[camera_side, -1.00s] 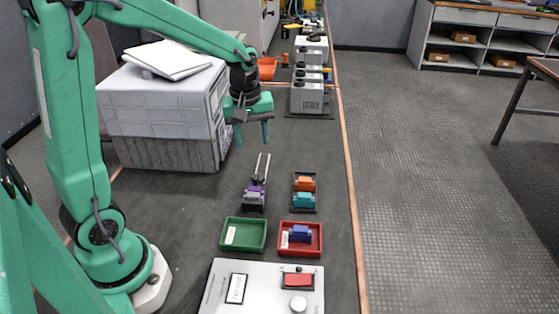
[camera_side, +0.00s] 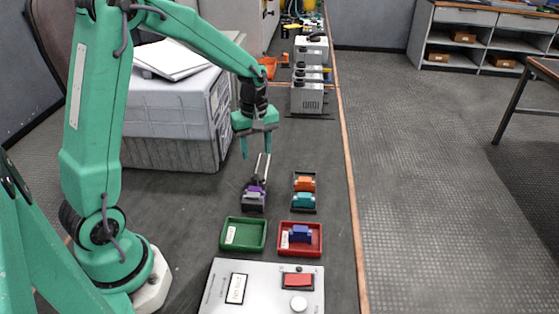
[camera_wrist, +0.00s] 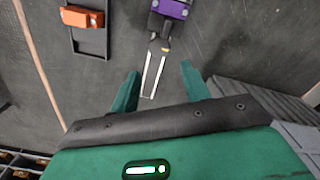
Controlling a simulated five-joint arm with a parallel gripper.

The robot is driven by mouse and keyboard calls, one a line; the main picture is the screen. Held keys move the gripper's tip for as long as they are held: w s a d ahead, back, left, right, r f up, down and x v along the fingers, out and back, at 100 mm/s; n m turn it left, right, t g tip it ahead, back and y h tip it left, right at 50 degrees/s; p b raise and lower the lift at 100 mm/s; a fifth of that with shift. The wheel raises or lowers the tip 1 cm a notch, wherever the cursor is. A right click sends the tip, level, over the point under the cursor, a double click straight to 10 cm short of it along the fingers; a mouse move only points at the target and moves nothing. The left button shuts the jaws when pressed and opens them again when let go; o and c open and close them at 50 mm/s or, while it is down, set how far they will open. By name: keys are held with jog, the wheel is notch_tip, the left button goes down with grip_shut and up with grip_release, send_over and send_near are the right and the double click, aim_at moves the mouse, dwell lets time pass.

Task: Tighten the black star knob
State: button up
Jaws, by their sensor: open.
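Several grey boxes (camera_side: 308,100) stand in a row at the back of the bench in the side view. Dark knob-like parts (camera_side: 299,76) sit on their tops, too small to tell whether any is star-shaped. My gripper (camera_side: 256,150) is open and empty, pointing down, well in front of and left of those boxes. It is above the two metal rails (camera_side: 263,167) of a purple-and-grey block (camera_side: 254,194). In the wrist view, my gripper (camera_wrist: 161,70) has its fingers apart, with the rails (camera_wrist: 153,76) showing between them. No black knob shows in the wrist view.
A black tray (camera_side: 304,211) holds orange and teal blocks. A green bin (camera_side: 243,247) is empty except for a label; a red bin (camera_side: 313,252) holds a blue block. A control panel (camera_side: 262,299) is in front. A large grey case (camera_side: 175,118) stands left.

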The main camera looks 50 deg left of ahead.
jog(key=shift+f, duration=4)
jog(key=c, duration=0.8)
jog(key=shift+c, duration=0.2)
jog(key=shift+m, duration=1.4)
